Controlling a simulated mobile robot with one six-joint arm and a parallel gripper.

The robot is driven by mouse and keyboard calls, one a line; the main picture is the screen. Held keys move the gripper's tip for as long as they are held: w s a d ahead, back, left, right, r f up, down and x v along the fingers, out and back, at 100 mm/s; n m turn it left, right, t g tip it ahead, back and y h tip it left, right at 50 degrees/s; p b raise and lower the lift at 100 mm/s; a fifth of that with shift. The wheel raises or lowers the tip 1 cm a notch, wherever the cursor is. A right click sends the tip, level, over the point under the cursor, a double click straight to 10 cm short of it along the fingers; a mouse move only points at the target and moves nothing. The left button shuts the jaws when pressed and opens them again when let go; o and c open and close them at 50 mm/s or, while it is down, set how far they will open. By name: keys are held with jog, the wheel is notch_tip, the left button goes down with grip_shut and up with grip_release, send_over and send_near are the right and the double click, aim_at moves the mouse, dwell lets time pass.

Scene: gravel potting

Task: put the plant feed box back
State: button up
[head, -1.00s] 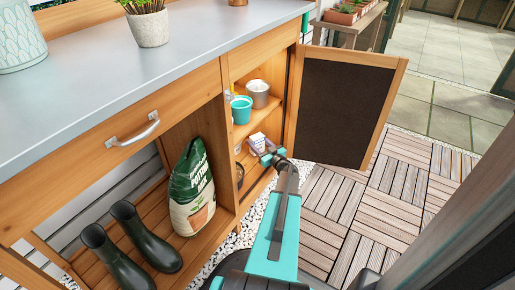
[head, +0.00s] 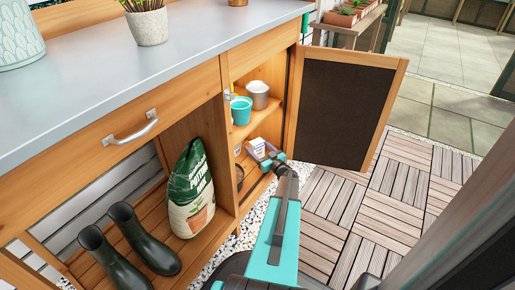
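The small white plant feed box (head: 257,146) is inside the open cupboard, at the lower shelf level, in the head view. My gripper (head: 262,157) reaches into the cupboard from the front, with its fingers right at the box. The fingers partly cover the lower part of the box. They are too small and overlapped to tell whether they grip it or stand open beside it. I cannot tell whether the box's base touches the shelf (head: 262,130).
The cupboard door (head: 342,112) stands open to the right of my arm. A teal pot (head: 241,110) and a grey metal pot (head: 258,95) stand on the shelf above. A potting mix bag (head: 191,190) and black boots (head: 130,242) are at left. Decking at right is clear.

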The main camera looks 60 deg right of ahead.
jog(key=shift+r, duration=0.15)
jog(key=shift+s+a, duration=0.2)
jog(key=shift+s, duration=0.4)
jog(key=shift+p+v, duration=2.1)
jog(key=shift+v, duration=3.25)
